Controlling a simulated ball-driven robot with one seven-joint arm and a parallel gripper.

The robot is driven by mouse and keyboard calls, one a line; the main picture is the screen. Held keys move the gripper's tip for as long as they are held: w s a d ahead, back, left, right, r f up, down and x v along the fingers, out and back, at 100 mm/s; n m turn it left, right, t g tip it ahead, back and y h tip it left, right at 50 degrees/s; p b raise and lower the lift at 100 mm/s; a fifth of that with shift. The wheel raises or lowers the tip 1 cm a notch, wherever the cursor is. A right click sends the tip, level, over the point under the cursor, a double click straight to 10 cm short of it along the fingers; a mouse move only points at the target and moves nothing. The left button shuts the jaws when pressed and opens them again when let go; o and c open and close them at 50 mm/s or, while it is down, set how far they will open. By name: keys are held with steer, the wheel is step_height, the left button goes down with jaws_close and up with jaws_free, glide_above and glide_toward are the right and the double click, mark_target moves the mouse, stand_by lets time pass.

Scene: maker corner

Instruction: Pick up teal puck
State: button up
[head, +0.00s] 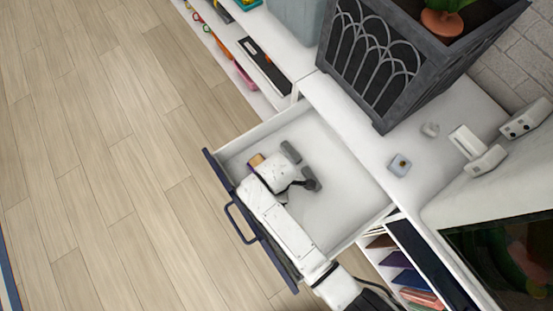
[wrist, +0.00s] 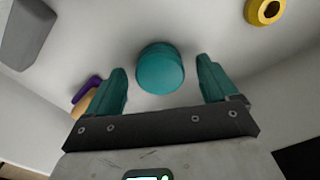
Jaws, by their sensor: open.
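The teal puck (wrist: 160,68) lies on the white floor of the drawer in the wrist view, a round disc with its side facing me. My gripper (wrist: 161,82) is open, its two teal fingers to the left and right of the puck, with a gap on each side. Nothing is held. In the head view my white arm reaches into the open drawer (head: 345,170) and hides the puck there.
In the wrist view a grey block (wrist: 27,35) lies at the upper left, a yellow ring (wrist: 264,11) at the upper right, and purple (wrist: 88,88) and tan pieces beside my left finger. Drawer walls surround them. A dark planter (head: 400,65) stands on the white top behind.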

steer(key=shift+c, duration=0.5)
steer(key=c, duration=1.2)
